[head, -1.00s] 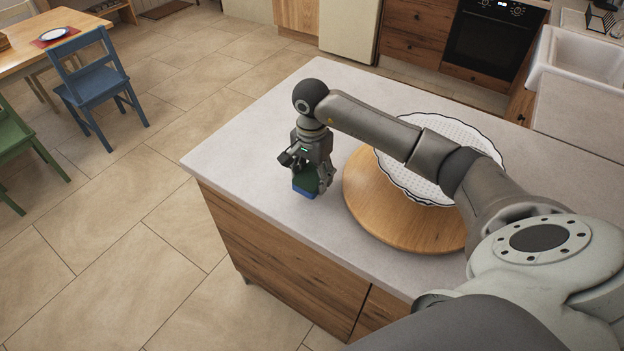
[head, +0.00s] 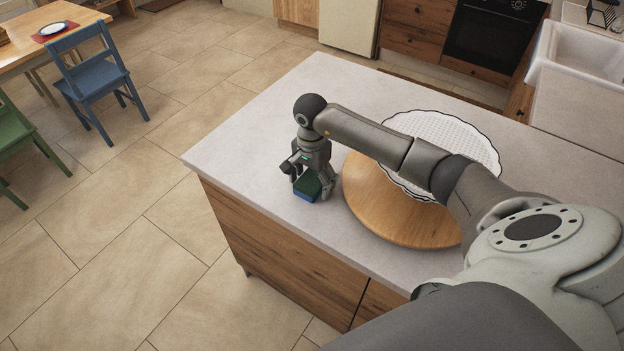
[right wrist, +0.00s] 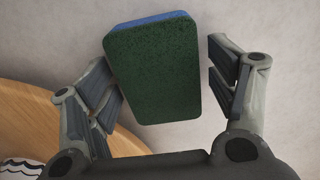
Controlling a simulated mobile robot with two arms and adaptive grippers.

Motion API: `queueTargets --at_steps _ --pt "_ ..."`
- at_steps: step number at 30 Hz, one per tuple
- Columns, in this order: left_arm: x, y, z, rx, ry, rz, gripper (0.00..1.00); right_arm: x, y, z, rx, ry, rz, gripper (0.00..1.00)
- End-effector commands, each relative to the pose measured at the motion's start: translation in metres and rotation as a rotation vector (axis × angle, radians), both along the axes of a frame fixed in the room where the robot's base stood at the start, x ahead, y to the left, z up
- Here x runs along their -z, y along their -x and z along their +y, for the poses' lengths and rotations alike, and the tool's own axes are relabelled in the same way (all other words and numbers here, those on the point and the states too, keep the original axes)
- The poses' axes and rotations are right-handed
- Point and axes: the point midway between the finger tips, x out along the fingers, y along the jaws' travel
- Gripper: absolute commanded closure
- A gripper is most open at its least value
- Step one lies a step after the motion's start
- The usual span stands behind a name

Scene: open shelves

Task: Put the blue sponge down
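The blue sponge (head: 306,197) has a dark green scouring side facing up; it is at the near-left part of the island counter, apparently on the counter top. My right gripper (head: 310,193) points down over it, with a finger on each side. In the right wrist view the green face of the sponge (right wrist: 153,72) lies between the fingers, with a blue edge at the top. A narrow gap shows between the sponge and the right-hand finger; the left-hand finger is very close to it, and contact there is unclear. My left gripper is not in view.
A round wooden board (head: 372,205) lies right of the sponge, with a large white scalloped dish (head: 440,133) behind and above it, partly hidden by my arm. The counter (head: 255,140) is clear to the left and behind the sponge. Its near edge is close.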

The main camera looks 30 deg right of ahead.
Motion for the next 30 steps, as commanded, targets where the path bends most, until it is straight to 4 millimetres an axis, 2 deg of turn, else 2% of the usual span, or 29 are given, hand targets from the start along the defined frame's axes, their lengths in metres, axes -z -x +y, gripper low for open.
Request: queueTargets --at_steps 10,11,14,24,30 --pt "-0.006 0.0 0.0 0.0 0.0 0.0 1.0 -0.005 0.0 0.001 0.0 -0.001 0.0 0.22" --pt "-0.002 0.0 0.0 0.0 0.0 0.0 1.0 -0.006 -0.001 0.0 -0.001 -0.001 -0.002 0.22" --pt "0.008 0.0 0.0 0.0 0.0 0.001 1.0 -0.021 -0.002 0.0 0.0 0.0 -0.007 0.22" --pt "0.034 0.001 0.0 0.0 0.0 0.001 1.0 -0.094 -0.002 0.0 0.0 0.0 -0.004 0.22" --pt "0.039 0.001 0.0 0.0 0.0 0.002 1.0 -0.117 -0.001 0.001 0.0 -0.001 -0.002 0.22"
